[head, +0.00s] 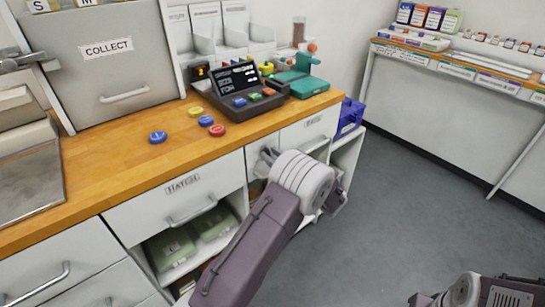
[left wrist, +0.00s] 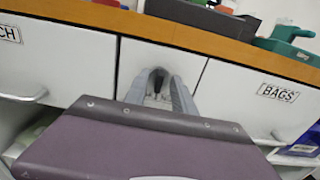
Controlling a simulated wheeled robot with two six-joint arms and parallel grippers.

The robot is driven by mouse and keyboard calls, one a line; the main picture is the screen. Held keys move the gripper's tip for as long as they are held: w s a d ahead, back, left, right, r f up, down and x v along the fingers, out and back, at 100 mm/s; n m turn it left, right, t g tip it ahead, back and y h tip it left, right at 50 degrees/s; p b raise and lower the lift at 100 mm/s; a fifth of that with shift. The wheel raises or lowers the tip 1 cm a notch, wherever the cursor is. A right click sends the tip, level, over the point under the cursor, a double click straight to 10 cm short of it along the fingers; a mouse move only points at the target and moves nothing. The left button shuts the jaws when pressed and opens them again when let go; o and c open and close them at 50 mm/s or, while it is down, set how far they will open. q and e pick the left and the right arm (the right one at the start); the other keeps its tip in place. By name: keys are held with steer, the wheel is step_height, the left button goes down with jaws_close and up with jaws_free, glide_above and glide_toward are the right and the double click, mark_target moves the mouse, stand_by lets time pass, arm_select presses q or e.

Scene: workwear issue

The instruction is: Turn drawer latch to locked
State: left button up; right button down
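The narrow white panel (left wrist: 138,56) between the labelled drawer (head: 178,200) on the left and the BAGS drawer (head: 312,127) on the right is where my left gripper (head: 267,156) reaches.
The wooden counter (head: 110,172) above carries a dark keypad device (head: 240,92), a teal tool (head: 302,82) and several coloured discs (head: 158,137). A grey COLLECT cabinet (head: 108,75) stands behind. A blue bin (head: 351,115) is right of the drawers. The floor (head: 410,190) is clear.

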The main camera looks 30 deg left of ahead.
arm_select(q)
jaws_close()
steer(key=shift+s+f+n+b, duration=0.15)
steer(key=shift+n+b, duration=4.4)
steer(key=shift+b, duration=0.25)
steer(key=shift+s+f+n+b, duration=0.1)
steer(key=shift+f+n+b, duration=0.05)
steer(key=shift+n+b, duration=4.55)
